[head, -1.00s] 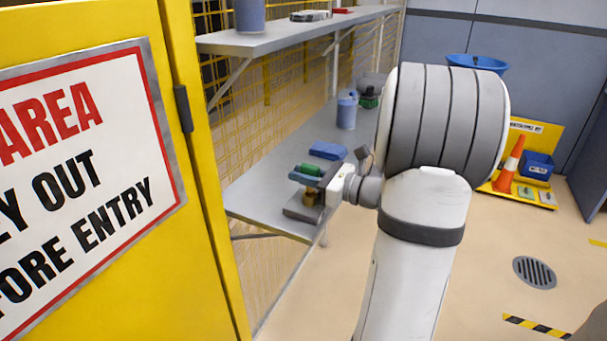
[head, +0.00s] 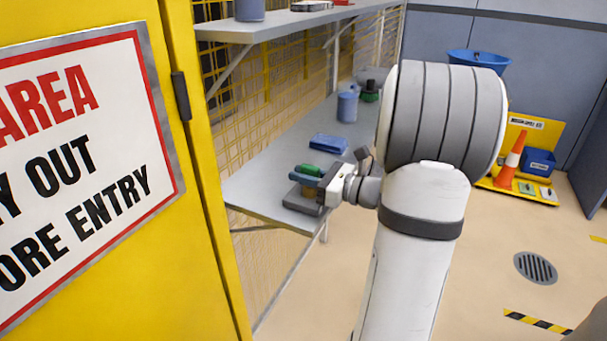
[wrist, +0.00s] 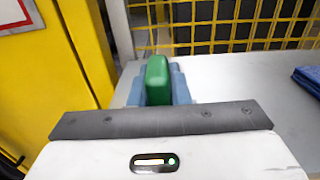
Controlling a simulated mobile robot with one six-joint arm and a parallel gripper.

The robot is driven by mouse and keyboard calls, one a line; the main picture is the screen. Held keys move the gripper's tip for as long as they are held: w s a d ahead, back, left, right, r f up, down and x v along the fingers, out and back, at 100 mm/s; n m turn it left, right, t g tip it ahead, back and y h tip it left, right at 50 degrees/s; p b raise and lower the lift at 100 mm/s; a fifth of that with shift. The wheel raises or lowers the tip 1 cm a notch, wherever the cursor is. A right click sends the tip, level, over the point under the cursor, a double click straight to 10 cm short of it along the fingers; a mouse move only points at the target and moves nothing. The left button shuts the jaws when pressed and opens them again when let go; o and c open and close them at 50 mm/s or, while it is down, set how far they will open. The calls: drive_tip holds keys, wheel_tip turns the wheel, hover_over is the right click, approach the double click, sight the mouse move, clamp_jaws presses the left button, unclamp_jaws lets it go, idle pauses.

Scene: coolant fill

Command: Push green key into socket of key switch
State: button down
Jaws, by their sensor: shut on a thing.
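The green key (head: 309,170) is held between the blue fingers of my gripper (head: 304,180), over the near end of the grey shelf. In the wrist view the green key (wrist: 158,78) stands between the blue fingertips (wrist: 181,86). The socket and the key's lower end are hidden behind my fingers, so I cannot tell how far the key is in.
A blue folded cloth (head: 329,143) lies on the shelf (head: 262,190) behind the gripper. A blue canister (head: 347,107) stands farther back. An upper shelf (head: 300,22), a yellow mesh fence and a yellow panel (head: 205,230) bound the left side.

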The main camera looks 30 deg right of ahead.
drive_tip(key=shift+f, duration=0.25)
drive_tip(key=c, duration=1.3)
unclamp_jaws()
drive_tip(key=v, duration=0.7)
drive_tip(key=shift+s+d+b, duration=0.2)
drive_tip(key=shift+s+b, duration=0.15)
drive_tip(key=shift+b, duration=0.05)
